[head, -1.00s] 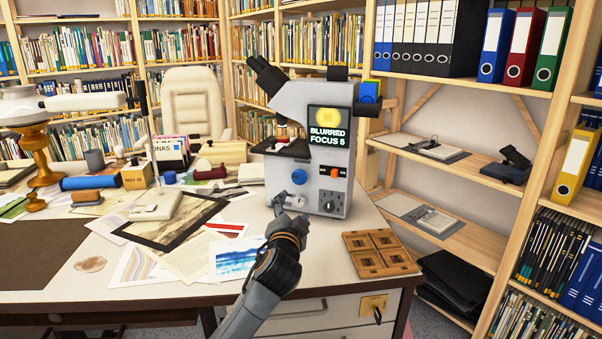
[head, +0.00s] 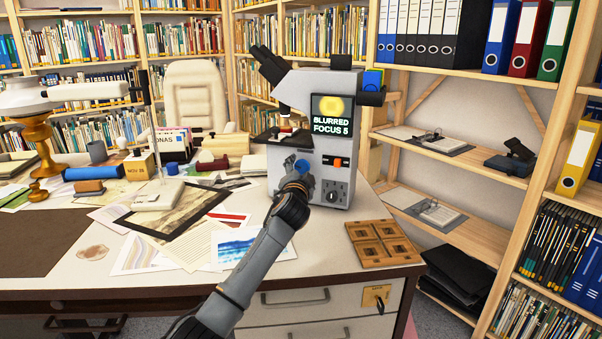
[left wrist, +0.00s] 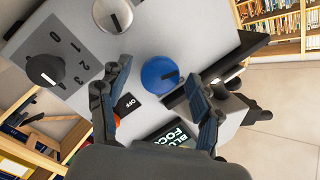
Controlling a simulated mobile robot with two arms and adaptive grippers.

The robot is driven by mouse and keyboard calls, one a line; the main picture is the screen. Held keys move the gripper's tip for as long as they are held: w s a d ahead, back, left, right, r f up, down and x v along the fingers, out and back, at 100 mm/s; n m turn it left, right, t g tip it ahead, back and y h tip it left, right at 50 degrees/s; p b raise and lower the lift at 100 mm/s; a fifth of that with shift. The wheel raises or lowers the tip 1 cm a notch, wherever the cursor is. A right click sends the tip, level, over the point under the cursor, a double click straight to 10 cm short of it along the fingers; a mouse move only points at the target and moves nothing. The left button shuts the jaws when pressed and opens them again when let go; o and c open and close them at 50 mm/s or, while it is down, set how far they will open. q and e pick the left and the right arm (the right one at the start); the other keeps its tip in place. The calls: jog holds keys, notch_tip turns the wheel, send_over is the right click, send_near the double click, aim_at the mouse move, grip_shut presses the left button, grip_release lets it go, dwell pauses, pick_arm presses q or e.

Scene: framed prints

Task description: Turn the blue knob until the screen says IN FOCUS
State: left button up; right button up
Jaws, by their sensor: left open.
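The grey microscope (head: 300,92) stands on the desk, and its screen (head: 332,115) reads BLURRED FOCUS 5. The blue knob (head: 302,167) is on its front and is partly hidden by my gripper in the head view. My right gripper is out of view.
Close by on the microscope are an orange OFF switch (left wrist: 127,104), a black numbered dial (left wrist: 45,70) and a silver knob (left wrist: 112,15). A wooden tray (head: 381,243) lies to the right on the desk. Prints and papers (head: 190,247) cover the desk to the left.

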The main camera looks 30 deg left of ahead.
pick_arm(q)
jog(key=shift+w+a, duration=0.15)
jog(key=shift+w, duration=0.1)
jog(key=shift+c, duration=0.4)
jog(key=c, duration=1.1)
jog(key=shift+o, duration=0.2)
